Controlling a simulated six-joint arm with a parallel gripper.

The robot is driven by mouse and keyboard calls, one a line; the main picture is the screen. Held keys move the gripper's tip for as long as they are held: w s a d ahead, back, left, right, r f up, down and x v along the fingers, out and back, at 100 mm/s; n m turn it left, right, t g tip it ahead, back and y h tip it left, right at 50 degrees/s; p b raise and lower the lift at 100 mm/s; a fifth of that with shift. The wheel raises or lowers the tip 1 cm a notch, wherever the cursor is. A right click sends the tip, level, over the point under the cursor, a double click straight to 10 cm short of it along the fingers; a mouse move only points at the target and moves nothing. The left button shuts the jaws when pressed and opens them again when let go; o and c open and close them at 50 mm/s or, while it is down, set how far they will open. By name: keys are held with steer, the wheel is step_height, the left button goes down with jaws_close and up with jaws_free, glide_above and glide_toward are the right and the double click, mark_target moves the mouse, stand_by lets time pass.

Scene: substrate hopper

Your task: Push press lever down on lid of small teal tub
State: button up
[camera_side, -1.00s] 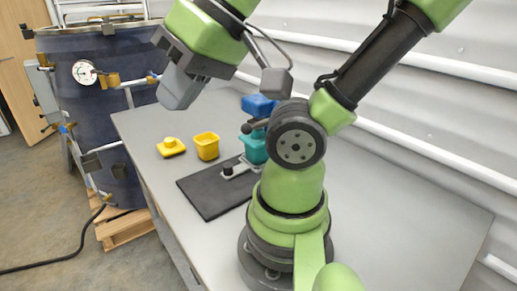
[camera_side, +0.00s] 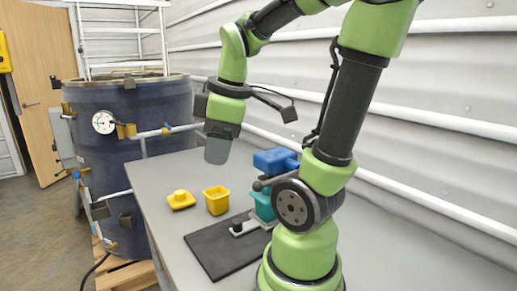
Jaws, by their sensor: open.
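The small teal tub (camera_side: 264,206) stands at the right edge of the black mat, partly hidden behind my arm. A dark-knobbed lever (camera_side: 259,186) shows just above the tub's top, and my arm covers part of it. I cannot tell whether it is raised or pressed, and the lid is not clear. My gripper (camera_side: 216,152) points down above the table, up and to the left of the tub, apart from it. It looks empty, though the gap between its fingers is not visible from here.
A blue block (camera_side: 275,161) is behind the tub. A yellow tub (camera_side: 216,201) and yellow lid (camera_side: 180,199) are to the left. A black mat (camera_side: 216,250) carries a black-knobbed clamp (camera_side: 237,226). A dark drum (camera_side: 150,110) stands beyond the table's left edge.

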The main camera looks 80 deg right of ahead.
mark_target(258, 185)
steer(key=s+d+n+g, duration=0.1)
steer(key=d, duration=0.1)
steer(key=s+d+f+n, duration=0.1)
steer(key=s+d+n, duration=0.1)
steer(key=d, duration=0.1)
steer(key=s+d+f+n+g, duration=0.1)
steer(key=d, duration=0.1)
steer(key=shift+s+d+f+n+g+y, duration=0.2)
steer(key=shift+s+n+g+y, duration=0.1)
steer(key=shift+n+y, duration=0.1)
steer(key=shift+s+d+f+n, duration=0.25)
steer(key=shift+s+d+n, duration=0.15)
steer(key=shift+n, duration=0.1)
steer(key=shift+f, duration=4.4)
steer(key=c, duration=0.5)
